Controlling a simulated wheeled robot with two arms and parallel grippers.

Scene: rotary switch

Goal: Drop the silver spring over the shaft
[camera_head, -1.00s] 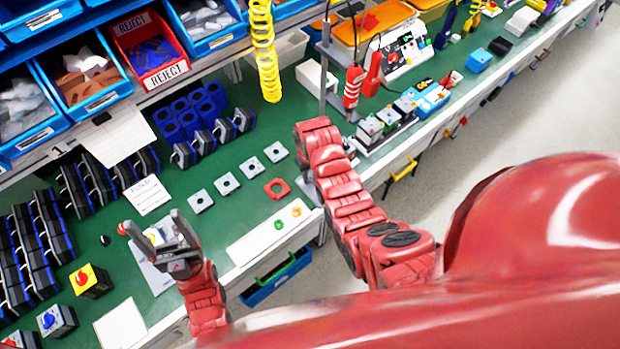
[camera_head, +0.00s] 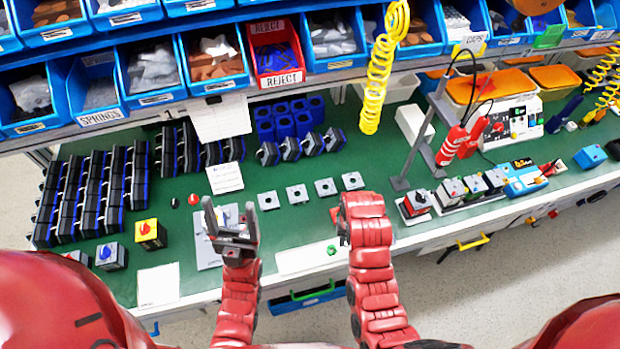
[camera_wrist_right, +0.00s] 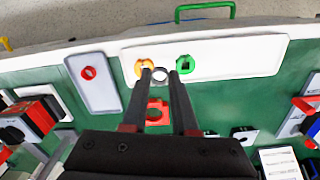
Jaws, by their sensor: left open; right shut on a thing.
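My right gripper (camera_wrist_right: 160,76) is shut on a small silver ring-shaped piece (camera_wrist_right: 160,73), which looks like the silver spring seen end-on between its fingertips. In the head view the right hand points away from me and its fingertips are hidden. My left gripper (camera_head: 231,215) is open, fingers upward, in front of a grey fixture plate (camera_head: 206,258). I cannot make out the shaft clearly. A white tray (camera_head: 300,260) lies at the bench's front edge. It holds a green piece (camera_wrist_right: 185,64) and an orange ring (camera_wrist_right: 145,66) near the right fingertips.
A red square plate (camera_wrist_right: 158,110) lies close by the right fingers. Several grey square plates (camera_head: 297,194) lie in a row behind. A yellow switch box (camera_head: 151,234) and white card (camera_head: 158,286) are at left. A yellow coiled hose (camera_head: 378,80) hangs above. Bins line the back.

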